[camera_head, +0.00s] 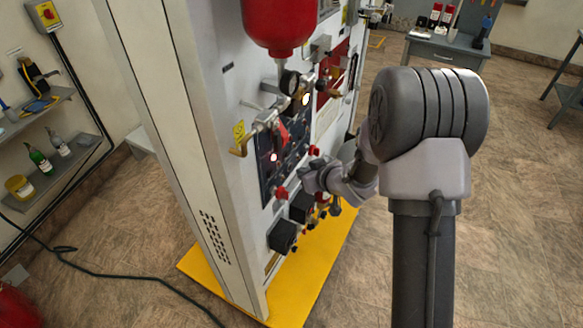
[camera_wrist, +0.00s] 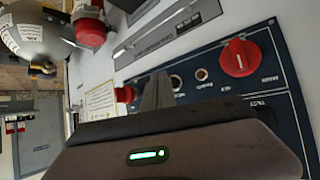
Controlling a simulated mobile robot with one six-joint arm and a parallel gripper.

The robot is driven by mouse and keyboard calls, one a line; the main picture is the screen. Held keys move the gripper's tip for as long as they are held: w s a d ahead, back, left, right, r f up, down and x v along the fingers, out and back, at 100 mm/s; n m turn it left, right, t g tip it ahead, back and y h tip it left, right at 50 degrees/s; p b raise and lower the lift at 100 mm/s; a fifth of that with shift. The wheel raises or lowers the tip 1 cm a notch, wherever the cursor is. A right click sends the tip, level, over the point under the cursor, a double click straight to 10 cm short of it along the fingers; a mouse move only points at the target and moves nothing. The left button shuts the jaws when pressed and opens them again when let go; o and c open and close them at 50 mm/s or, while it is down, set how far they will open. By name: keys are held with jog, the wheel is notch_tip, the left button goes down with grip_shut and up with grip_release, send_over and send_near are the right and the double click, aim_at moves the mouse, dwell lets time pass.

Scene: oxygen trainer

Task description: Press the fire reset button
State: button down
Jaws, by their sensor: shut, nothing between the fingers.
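My gripper (camera_head: 312,180) is at the front of the white oxygen trainer cabinet (camera_head: 222,130), close to its dark blue control panel (camera_head: 264,176). In the wrist view its grey fingers (camera_wrist: 158,92) are shut and empty, over the panel (camera_wrist: 214,78). A red rotary knob (camera_wrist: 240,57) is right of the fingertips, with two small round fittings (camera_wrist: 189,78) between. A red part (camera_wrist: 125,94) shows just left of the fingers. I cannot read a fire reset label or tell which control is that button. The fingers and wrist hide part of the panel, and contact is unclear.
A red vessel (camera_head: 280,24), gauge (camera_head: 290,83) and brass valve (camera_head: 262,125) stick out above the panel. Black boxes (camera_head: 282,236) protrude below. A yellow base (camera_head: 318,262) surrounds the cabinet's foot.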

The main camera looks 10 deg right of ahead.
jog(key=shift+w+a, duration=0.25)
jog(key=shift+a, duration=0.1)
jog(key=shift+w+a, duration=0.25)
jog(key=shift+a, duration=0.05)
dwell(0.8)
jog(key=shift+s+d, duration=0.45)
jog(key=shift+d, duration=0.2)
jog(key=s+d, duration=0.1)
jog(key=d, duration=0.1)
jog(key=s+d, duration=0.2)
dwell(0.5)
dwell(0.5)
